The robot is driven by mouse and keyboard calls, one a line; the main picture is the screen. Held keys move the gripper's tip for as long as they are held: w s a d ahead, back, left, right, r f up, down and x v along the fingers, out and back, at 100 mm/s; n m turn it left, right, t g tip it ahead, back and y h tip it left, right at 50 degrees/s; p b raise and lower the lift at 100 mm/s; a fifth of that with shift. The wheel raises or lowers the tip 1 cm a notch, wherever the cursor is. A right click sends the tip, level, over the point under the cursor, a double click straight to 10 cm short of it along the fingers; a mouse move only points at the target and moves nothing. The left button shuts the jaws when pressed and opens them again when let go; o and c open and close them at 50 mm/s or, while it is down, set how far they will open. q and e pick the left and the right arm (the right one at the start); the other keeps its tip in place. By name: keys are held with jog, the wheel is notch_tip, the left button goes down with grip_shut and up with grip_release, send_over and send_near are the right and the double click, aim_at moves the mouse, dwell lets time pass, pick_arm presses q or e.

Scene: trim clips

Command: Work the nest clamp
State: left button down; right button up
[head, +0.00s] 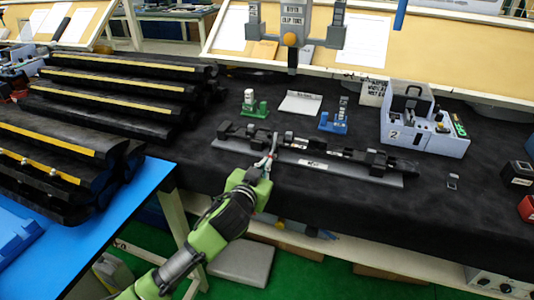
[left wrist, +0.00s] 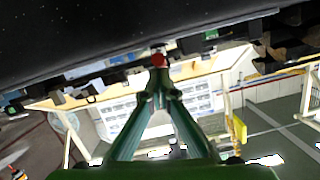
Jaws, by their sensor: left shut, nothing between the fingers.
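The nest (head: 225,146) is a long grey fixture on the black-covered bench, with a dark trim part lying along it and several black blocks. A small upright lever with a reddish part (head: 274,141) stands near its left half and looks like the clamp handle. My left gripper (head: 266,163) reaches it from the front, with fingertips at or just in front of the lever. In the left wrist view the fingers (left wrist: 159,80) come together, shut, just below a red knob (left wrist: 158,60); I cannot tell if they touch it. My right gripper is not in view.
Green (head: 254,104) and blue (head: 334,122) small stands sit behind the nest. A grey bin unit (head: 425,130) marked 2 stands to the right. Black trim parts (head: 110,85) are stacked at left. A grey labelled tool holder (head: 291,38) is at the top.

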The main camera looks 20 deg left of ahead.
pick_arm(q)
jog(key=shift+s+f, duration=0.1)
jog(key=shift+f, duration=0.7)
